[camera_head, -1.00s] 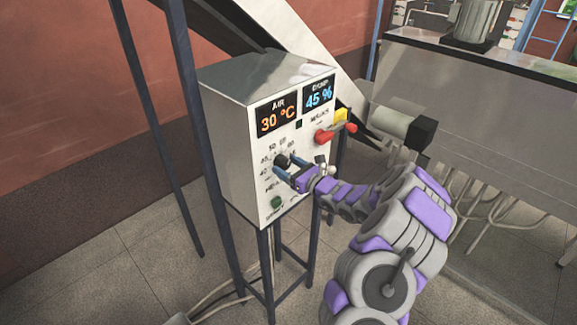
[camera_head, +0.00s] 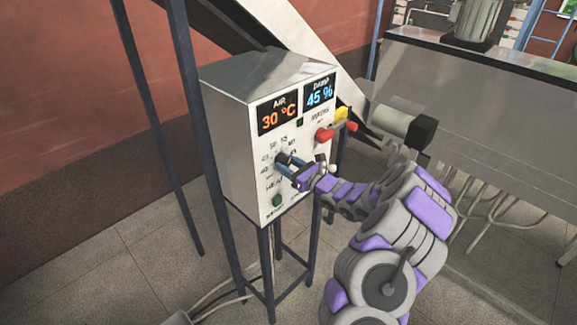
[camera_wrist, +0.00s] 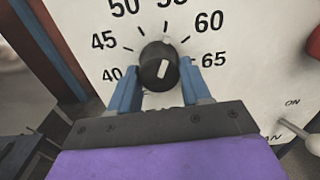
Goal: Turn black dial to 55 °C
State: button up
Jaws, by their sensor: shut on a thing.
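The black dial (camera_wrist: 153,72) is on the control box's front face, with a white mark pointing up and slightly right. In the wrist view that mark is roughly toward the cut-off number between 50 and 60. Printed numbers 40 to 65 ring the dial. My gripper (camera_wrist: 160,68) has its blue fingers on either side of the dial and is shut on it. In the head view the fingers partly cover the dial (camera_head: 282,158). The AIR display (camera_head: 277,113) reads 30 °C.
The metal control box (camera_head: 235,135) stands on dark legs. A DAMP display (camera_head: 319,95) reads 45 %. A small toggle lever (camera_wrist: 298,132) is at lower right.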

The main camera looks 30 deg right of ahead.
jog(key=shift+b, duration=0.35)
jog(key=shift+f+n+b, duration=0.1)
jog(key=shift+n+b, duration=0.6)
jog(key=shift+b, duration=0.1)
jog(key=shift+d, duration=0.1)
jog(key=o, duration=1.1)
jog(key=shift+d, duration=0.1)
jog(key=shift+c, duration=0.2)
jog(key=b+v, duration=0.1)
jog(key=v, duration=1.6)
jog(key=shift+b, duration=0.4)
